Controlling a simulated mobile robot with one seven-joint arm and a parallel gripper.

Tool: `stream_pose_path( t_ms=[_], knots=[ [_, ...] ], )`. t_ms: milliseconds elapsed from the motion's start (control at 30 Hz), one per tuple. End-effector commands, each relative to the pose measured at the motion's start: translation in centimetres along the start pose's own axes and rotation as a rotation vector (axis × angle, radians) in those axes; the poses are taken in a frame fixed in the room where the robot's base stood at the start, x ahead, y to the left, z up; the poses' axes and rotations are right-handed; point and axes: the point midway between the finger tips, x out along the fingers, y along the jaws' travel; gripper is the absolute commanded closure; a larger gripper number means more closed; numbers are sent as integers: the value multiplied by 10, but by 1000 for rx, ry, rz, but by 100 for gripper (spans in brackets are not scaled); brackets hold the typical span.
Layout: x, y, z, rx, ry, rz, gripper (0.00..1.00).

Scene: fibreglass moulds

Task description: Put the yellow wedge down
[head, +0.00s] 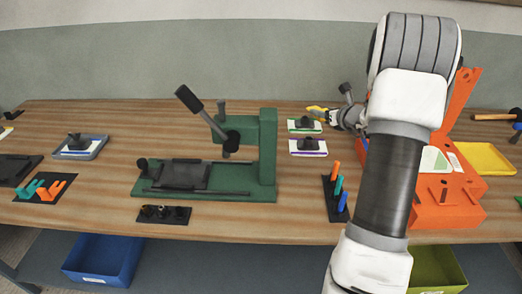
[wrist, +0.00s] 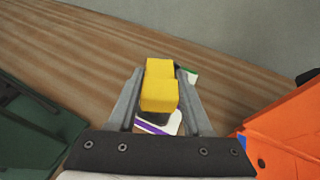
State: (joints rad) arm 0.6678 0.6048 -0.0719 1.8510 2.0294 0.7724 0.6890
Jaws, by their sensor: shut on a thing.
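The yellow wedge (wrist: 159,90) is between the two fingers of my gripper (wrist: 160,88) in the wrist view. My gripper is shut on it. In the head view the wedge (head: 316,109) shows as a small yellow piece at the tip of my gripper (head: 325,113), over the back part of the table (head: 290,230), near a card with a green edge. Whether the wedge touches anything below it cannot be told. Part of the gripper is hidden by my arm in the head view.
A white card with a purple edge and a dark knob (head: 308,147) lies below the wedge in the picture. A green press (head: 265,155) stands left, an orange fixture (head: 450,205) right. A rack with coloured pegs (head: 337,205) is in front. A yellow tray (head: 485,158) lies far right.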

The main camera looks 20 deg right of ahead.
Motion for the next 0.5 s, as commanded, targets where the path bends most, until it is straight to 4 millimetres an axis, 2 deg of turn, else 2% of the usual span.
stream_pose_path(
  t_ms=[33,100,367,500],
  knots=[
    [9,0,-22,0,0,0,100],
    [13,0,-32,0,0,0,100],
    [21,2,-48,-1,0,1,100],
    [29,21,-58,0,1,6,100]
  ],
)
